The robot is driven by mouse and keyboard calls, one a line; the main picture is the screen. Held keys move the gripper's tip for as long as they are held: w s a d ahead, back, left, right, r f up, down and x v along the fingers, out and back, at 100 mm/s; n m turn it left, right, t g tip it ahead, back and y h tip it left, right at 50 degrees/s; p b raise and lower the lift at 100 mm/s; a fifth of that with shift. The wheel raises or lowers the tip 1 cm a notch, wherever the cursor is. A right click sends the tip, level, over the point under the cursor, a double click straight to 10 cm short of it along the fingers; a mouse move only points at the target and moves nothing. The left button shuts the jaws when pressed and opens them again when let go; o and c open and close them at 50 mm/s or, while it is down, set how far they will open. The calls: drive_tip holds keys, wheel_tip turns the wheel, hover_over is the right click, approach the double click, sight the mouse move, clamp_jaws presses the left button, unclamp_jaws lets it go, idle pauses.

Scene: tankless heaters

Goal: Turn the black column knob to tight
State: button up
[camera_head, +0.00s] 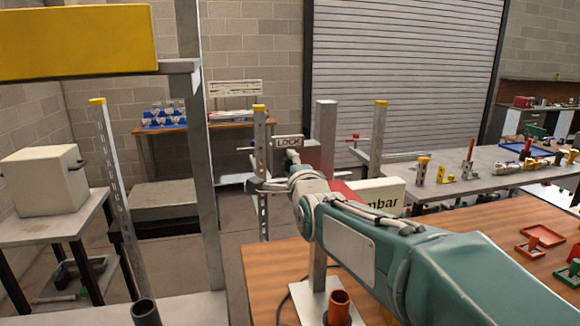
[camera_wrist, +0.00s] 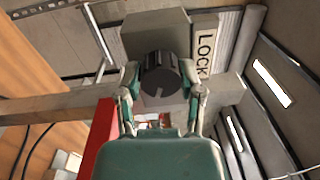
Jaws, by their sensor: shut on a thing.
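The black column knob (camera_wrist: 160,76) shows in the wrist view, round and ribbed, with a light mark on its face. It sits below a grey block (camera_wrist: 155,35), beside a plate reading LOCK (camera_wrist: 204,52). My gripper (camera_wrist: 161,88) has one finger on each side of the knob and is shut on it. In the head view the LOCK plate (camera_head: 289,141) stands above my gripper (camera_head: 284,172), near a slotted metal upright. The knob is not clearly seen there, and I cannot tell how far it is turned.
A wooden table (camera_head: 460,240) lies under my arm, with a brown cup-like tube (camera_head: 339,305) at its front. A white box marked "mbar" (camera_head: 378,194) and a metal post (camera_head: 325,140) stand close behind my arm. A grey bench (camera_head: 490,170) holds small fittings.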

drive_tip(key=shift+f, duration=0.25)
drive_tip(key=o, duration=1.2)
drive_tip(key=shift+c, duration=0.2)
drive_tip(key=shift+d, duration=0.1)
drive_tip(key=shift+r, duration=0.1)
drive_tip(key=v, duration=1.1)
drive_tip(key=shift+s, duration=0.45)
